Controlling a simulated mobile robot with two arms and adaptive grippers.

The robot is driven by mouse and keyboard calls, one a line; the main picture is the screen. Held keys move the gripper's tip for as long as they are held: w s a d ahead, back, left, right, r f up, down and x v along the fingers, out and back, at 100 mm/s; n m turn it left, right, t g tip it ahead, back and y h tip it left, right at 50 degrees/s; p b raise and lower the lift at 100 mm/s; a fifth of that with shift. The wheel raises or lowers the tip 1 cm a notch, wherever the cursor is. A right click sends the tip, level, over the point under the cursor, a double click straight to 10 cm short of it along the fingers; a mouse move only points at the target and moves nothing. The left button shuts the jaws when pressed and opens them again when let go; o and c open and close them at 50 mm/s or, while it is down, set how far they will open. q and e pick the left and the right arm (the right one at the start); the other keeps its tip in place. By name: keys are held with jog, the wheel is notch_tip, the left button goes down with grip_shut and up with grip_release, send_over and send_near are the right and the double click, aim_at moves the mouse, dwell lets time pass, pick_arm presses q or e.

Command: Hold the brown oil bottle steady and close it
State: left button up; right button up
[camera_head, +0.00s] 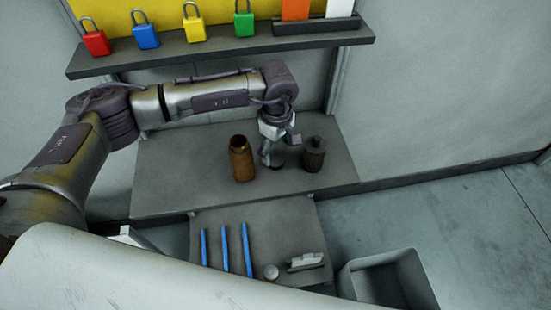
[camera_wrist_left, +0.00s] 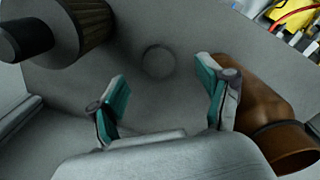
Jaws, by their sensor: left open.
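The brown oil bottle (camera_head: 241,160) stands upright on the grey bench, its mouth looking dark and uncapped in the head view. In the left wrist view the brown bottle (camera_wrist_left: 252,92) is at the right, just outside one finger. My left gripper (camera_head: 271,154) is between the brown bottle and a dark bottle (camera_head: 313,156). Its teal-padded fingers (camera_wrist_left: 164,82) are apart with nothing between them. A small pale round piece (camera_head: 271,272) lies on the lower shelf; I cannot tell whether it is a cap. My right gripper is not in view.
The dark ribbed bottle with a black top also shows in the left wrist view (camera_wrist_left: 82,25). Several blue strips (camera_head: 225,250) and a pale tool (camera_head: 306,262) lie on the lower shelf. A grey bin (camera_head: 405,270) is at lower right. Coloured padlocks (camera_head: 194,27) line the upper shelf.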

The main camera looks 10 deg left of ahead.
aim_at(276, 160)
pick_arm(q)
jog(key=shift+f, duration=0.15)
jog(key=f, duration=0.3)
jog(key=f+p, duration=0.1)
jog(key=f, duration=0.1)
jog(key=shift+w+a, duration=0.2)
jog(key=shift+w, duration=0.15)
jog(key=c, duration=0.8)
